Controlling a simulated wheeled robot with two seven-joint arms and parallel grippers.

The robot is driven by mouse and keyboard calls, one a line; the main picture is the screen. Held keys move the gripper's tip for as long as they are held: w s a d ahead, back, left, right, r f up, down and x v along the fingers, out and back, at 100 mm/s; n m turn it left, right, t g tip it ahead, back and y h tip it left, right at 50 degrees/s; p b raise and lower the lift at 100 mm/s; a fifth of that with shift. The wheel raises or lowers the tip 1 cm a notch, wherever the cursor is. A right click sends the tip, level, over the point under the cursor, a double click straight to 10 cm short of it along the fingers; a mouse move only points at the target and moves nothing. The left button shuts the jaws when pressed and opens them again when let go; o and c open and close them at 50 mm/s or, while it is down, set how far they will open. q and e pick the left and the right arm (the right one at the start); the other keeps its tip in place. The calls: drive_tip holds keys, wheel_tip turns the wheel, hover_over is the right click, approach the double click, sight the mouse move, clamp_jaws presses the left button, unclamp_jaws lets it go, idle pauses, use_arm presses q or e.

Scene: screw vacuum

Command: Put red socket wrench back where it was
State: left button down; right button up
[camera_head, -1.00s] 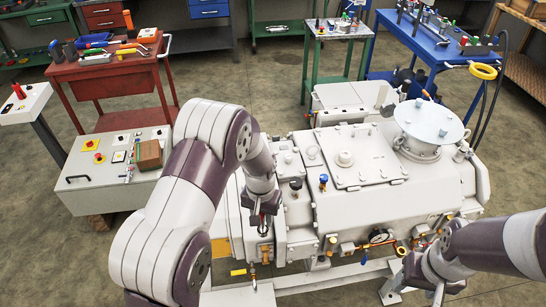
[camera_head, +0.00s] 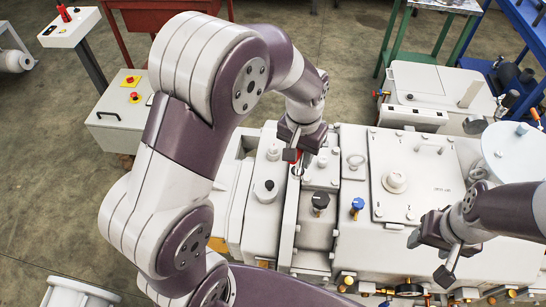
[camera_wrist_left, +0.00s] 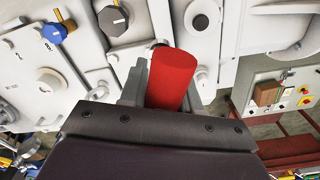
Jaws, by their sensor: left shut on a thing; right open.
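My left gripper (camera_head: 295,168) is over the left part of the white vacuum machine (camera_head: 440,155). It is shut on the red socket wrench (camera_wrist_left: 172,78). In the left wrist view, the wrench's thick red handle stands between the two grey fingers. In the head view only a sliver of red shows by the fingers; the wrench's lower end is hidden, and I cannot tell whether it touches the machine. My right gripper (camera_head: 447,255) is open and empty over the machine's front right.
A black knob (camera_head: 320,201) and a blue knob (camera_head: 357,205) stand up near my left gripper. A control box (camera_head: 118,122) and a pedestal (camera_head: 66,27) with a red item are at the left. Floor is clear between the box and the machine.

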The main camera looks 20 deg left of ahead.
use_arm(q)
drive_tip(key=a+f, duration=0.2)
drive_tip(key=w+a+f+p, duration=0.1)
drive_tip(key=a+f, duration=0.2)
drive_tip(key=w+a+f, duration=0.1)
drive_tip(key=a+f, duration=0.2)
drive_tip(key=shift+w+a+f, duration=0.15)
drive_tip(key=shift+w+f, duration=0.05)
drive_tip(key=shift+f, duration=0.35)
drive_tip(key=shift+w+f, duration=0.15)
drive_tip(key=shift+w, duration=0.05)
use_arm(e)
drive_tip(key=shift+r, duration=0.9)
use_arm(q)
drive_tip(key=c, duration=0.8)
unclamp_jaws()
drive_tip(key=shift+s, duration=0.1)
use_arm(e)
drive_tip(key=shift+s, duration=0.15)
